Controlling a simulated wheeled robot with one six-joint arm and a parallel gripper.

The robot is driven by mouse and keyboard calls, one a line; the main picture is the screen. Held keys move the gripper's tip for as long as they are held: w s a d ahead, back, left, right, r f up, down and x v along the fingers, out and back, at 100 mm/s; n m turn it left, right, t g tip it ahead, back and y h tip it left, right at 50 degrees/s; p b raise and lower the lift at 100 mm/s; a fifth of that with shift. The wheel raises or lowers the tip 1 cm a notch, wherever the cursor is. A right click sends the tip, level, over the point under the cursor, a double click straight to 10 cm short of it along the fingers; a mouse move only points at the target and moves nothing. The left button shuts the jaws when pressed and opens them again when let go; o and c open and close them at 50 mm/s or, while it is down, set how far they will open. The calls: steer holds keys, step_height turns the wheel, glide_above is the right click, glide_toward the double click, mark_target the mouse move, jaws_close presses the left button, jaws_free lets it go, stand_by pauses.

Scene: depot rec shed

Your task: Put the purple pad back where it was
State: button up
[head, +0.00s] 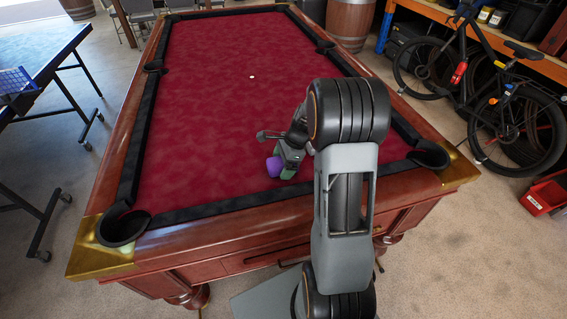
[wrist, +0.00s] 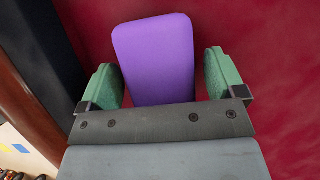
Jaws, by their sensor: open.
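The purple pad (wrist: 155,55) is a flat block with rounded corners. In the wrist view it lies between the two green fingers of my gripper (wrist: 162,78), with a gap on the right side and a smaller one on the left. In the head view the purple pad (head: 274,166) shows near the front cushion of the pool table, over the red cloth. My gripper (head: 280,172) is open there, its tip beside the pad and partly hidden by my arm. Whether the pad rests on the cloth is hard to tell.
The pool table (head: 205,95) has a red cloth, dark cushions and corner pockets (head: 122,228). A small white spot (head: 252,77) is on the cloth. A blue table (head: 35,50) stands left, a bicycle (head: 480,75) and a red bin (head: 545,196) right. Most of the cloth is clear.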

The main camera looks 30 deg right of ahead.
steer(key=p+v, duration=0.1)
steer(key=v, duration=1)
steer(key=shift+a+r, duration=0.1)
steer(key=shift+r, duration=0.1)
steer(key=shift+s+r, duration=0.1)
steer(key=shift+r, duration=0.2)
steer(key=s+a+r+n+t+h, duration=0.2)
steer(key=s+a+n+h, duration=0.2)
steer(key=s+a+n, duration=0.9)
steer(key=s+n, duration=0.2)
steer(key=n, duration=0.5)
steer(key=shift+a+r+h, duration=0.3)
steer(key=shift+a, duration=0.1)
steer(key=shift+r, duration=0.1)
